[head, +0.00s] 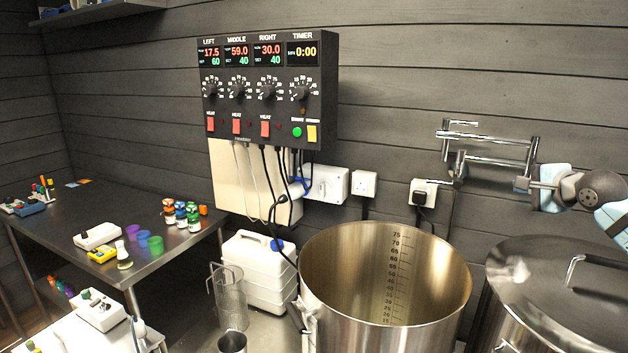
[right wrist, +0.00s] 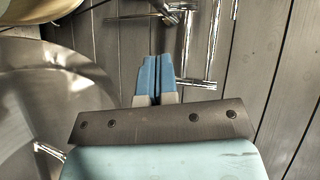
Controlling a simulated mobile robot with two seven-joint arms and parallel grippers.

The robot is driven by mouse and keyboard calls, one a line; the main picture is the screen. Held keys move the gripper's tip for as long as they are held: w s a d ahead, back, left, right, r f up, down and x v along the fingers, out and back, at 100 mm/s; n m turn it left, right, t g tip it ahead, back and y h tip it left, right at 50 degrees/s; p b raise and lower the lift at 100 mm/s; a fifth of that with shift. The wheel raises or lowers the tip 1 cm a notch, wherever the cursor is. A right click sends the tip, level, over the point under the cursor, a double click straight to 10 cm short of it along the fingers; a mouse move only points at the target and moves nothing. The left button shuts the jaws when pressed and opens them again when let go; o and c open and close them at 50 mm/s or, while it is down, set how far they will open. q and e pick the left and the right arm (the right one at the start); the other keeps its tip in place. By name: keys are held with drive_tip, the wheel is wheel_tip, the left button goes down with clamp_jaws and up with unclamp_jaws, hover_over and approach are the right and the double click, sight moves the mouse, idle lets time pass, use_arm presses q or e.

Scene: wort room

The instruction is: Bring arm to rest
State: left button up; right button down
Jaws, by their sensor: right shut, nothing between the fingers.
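My right arm comes in from the right edge in the head view, and its gripper (head: 521,184) is near the wall, beside the chrome jointed pipe arm (head: 492,133). In the right wrist view the blue fingers of the gripper (right wrist: 156,78) are together with nothing between them. The chrome pipe arm (right wrist: 214,42) shows just beyond and to the right of the fingertips. I cannot tell whether the fingers touch it. My left gripper is not in view.
A large open steel kettle (head: 318,318) stands at front centre, with a lidded pot (head: 560,285) to its right, below my right arm. A control box (head: 262,130) hangs on the wall. A dark table (head: 75,225) at the left holds jars, cups and small devices.

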drive_tip(key=s+a+f+m+t+y, duration=0.35)
drive_tip(key=s+a+m, duration=0.25)
drive_tip(key=a+m, duration=0.3)
drive_tip(key=s+a+f+m+t+y, duration=0.35)
drive_tip(key=s+a+m, duration=0.25)
drive_tip(key=a+m, duration=0.3)
drive_tip(key=s+d+f+m+g+h, duration=0.2)
drive_tip(key=s+f+m+g+h, duration=0.2)
drive_tip(key=s+f+m+h, duration=0.8)
drive_tip(key=s+d+f+m+g+h, duration=0.25)
drive_tip(key=s+f+m+g, duration=0.4)
drive_tip(key=m, duration=1.05)
drive_tip(key=s+a+f+m+g+y, duration=0.25)
drive_tip(key=s+f+m, duration=0.2)
drive_tip(key=s, duration=0.45)
drive_tip(key=s+a+f+m+g+y, duration=0.2)
drive_tip(key=s+a+f+m+g, duration=0.15)
drive_tip(key=s+f, duration=0.4)
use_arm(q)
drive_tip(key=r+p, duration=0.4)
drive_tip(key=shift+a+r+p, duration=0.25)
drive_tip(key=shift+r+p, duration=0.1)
use_arm(e)
drive_tip(key=w+a+f+n+t+y, duration=0.1)
drive_tip(key=w+a+f+t+y, duration=0.2)
drive_tip(key=a+f+t, duration=0.3)
wheel_tip(320, 180, down, 2)
drive_tip(key=shift+w+a, duration=0.35)
drive_tip(key=shift+w, duration=0.15)
